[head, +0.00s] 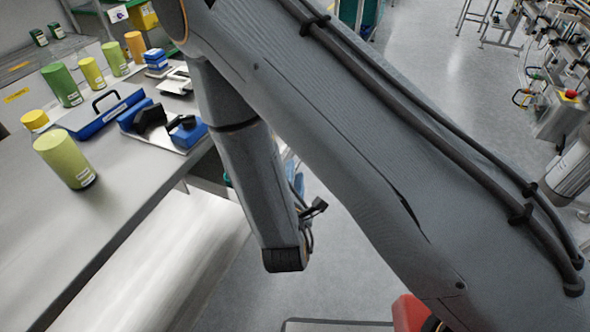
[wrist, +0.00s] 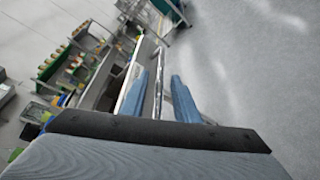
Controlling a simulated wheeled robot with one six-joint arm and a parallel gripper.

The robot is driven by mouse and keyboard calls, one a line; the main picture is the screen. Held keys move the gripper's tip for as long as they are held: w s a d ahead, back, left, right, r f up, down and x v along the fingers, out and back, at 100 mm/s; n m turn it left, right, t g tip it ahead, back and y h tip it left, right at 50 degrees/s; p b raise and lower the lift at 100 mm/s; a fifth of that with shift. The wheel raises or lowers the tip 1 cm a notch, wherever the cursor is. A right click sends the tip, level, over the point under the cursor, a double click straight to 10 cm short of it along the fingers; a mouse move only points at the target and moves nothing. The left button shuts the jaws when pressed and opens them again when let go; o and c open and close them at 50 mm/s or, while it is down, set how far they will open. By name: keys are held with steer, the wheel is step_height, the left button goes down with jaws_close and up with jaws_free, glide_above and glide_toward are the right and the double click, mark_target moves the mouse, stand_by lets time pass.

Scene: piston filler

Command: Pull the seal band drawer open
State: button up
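My gripper (wrist: 160,98) shows in the wrist view as two blue fingers with a clear gap between them. It is open. A narrow pale bar or edge shows in the gap; I cannot tell whether it is a handle or whether a finger touches it. In the head view my arm crosses the middle and hides most of the gripper. I cannot pick out the seal band drawer for certain in either view. A smooth pale panel (head: 150,265) lies below the bench edge in the head view, but I cannot tell whether it is a drawer front.
The grey bench (head: 60,250) fills the left of the head view. It bears green cylinders (head: 65,160), a blue case (head: 100,114) and other blue items. Machinery (head: 560,110) stands at the far right. Open grey floor (head: 430,55) lies beyond my arm.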

steer(key=shift+v, duration=2.45)
steer(key=shift+s, duration=0.1)
